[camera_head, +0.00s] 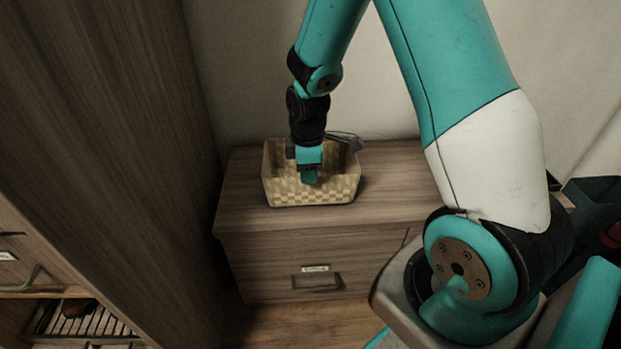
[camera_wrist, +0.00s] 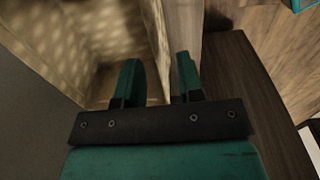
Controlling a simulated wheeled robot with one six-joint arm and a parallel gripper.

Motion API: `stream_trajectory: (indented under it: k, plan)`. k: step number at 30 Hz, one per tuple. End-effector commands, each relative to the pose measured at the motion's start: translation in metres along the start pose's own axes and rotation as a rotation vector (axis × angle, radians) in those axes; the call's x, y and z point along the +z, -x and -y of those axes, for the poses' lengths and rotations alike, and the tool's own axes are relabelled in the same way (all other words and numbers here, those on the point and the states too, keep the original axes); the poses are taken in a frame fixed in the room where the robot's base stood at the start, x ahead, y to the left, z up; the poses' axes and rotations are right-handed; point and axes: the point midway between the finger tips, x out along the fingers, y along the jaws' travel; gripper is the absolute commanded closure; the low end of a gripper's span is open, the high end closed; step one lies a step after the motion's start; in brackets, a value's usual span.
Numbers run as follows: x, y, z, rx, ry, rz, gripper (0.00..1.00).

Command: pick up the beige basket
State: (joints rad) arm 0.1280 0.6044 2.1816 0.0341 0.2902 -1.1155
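The beige basket (camera_head: 285,191), with a woven checkered pattern, stands upright on top of a wooden cabinet. My gripper (camera_head: 309,178) reaches down at its front wall in the head view and covers part of the basket. In the wrist view, the basket's inside (camera_wrist: 80,40) fills the upper left. My gripper (camera_wrist: 158,72) has its two fingers apart, with the basket's wall running between them. The left finger is on the inner side and the right finger on the outer side. I cannot tell whether either finger touches the wall.
The wooden cabinet (camera_head: 390,190) has a drawer with a handle, and its top is bare to the right of the basket. A tall wooden cupboard (camera_head: 100,130) stands at the left. A wall (camera_head: 240,70) is close behind the basket. A dark object (camera_head: 355,143) shows at the basket's back right.

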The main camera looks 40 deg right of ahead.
Motion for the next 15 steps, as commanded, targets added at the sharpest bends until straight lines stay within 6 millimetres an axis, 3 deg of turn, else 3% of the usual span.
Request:
stream_trajectory:
  k: [9, 15]
  plan:
    - [0.003, -0.046, -0.002, -0.002, 0.0, 0.001, 0.65]
    - [0.003, -0.05, -0.002, 0.0, 0.0, 0.0, 0.65]
